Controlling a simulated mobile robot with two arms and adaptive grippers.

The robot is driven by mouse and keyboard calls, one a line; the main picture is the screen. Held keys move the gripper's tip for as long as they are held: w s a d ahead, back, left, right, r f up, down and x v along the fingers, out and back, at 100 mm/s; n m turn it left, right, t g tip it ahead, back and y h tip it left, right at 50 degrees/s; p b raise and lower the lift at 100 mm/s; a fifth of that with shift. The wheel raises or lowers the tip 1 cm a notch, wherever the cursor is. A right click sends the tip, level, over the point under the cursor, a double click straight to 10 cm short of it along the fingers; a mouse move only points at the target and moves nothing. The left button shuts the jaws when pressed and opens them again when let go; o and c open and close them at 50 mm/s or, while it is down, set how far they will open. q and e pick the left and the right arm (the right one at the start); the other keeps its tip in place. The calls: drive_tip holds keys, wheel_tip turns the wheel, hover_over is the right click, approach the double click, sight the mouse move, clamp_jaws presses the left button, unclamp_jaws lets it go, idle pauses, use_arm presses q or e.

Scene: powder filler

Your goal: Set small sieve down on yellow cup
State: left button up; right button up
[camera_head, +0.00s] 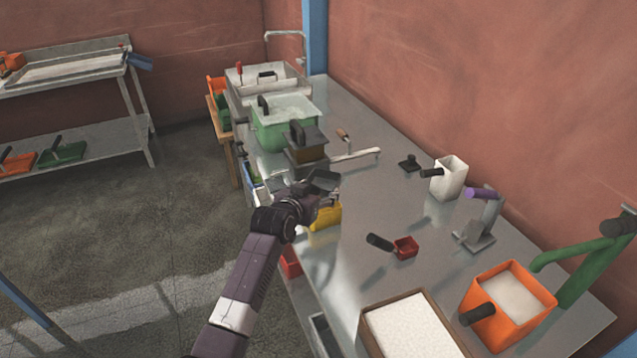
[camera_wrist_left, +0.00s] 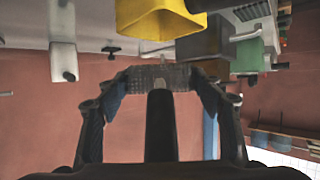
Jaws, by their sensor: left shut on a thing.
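My left gripper (camera_head: 322,197) is shut on the small sieve (camera_wrist_left: 152,76). In the left wrist view the sieve shows as a grey mesh band between the fingertips (camera_wrist_left: 160,92), with a black handle (camera_wrist_left: 160,125) running back toward the wrist. In the head view the gripper is over the yellow cup (camera_head: 326,216) and hides part of it. The cup stands near the table's left edge. In the left wrist view, which looks upside down, the yellow cup (camera_wrist_left: 160,18) is at the top, with a gap in the picture between it and the sieve. My right gripper is not in view.
A dark lidded box (camera_head: 306,152) and a green tub (camera_head: 284,128) stand behind the cup. A small red scoop (camera_head: 405,247) lies to its right. A white jug (camera_head: 450,178) and an orange container (camera_head: 510,300) of powder stand further right. The metal table (camera_head: 370,205) is bare between them.

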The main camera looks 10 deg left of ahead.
use_arm(q)
drive_tip(key=shift+a, duration=0.45)
drive_tip(key=shift+d+f, duration=0.2)
drive_tip(key=shift+f, duration=0.3)
wheel_tip(320, 180, down, 3)
drive_tip(key=shift+r+b, duration=0.1)
drive_tip(key=shift+b, duration=0.6)
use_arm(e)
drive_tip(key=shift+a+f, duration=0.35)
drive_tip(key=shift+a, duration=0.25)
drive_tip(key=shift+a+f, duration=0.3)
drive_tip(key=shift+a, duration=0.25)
use_arm(q)
drive_tip(key=shift+f, duration=0.6)
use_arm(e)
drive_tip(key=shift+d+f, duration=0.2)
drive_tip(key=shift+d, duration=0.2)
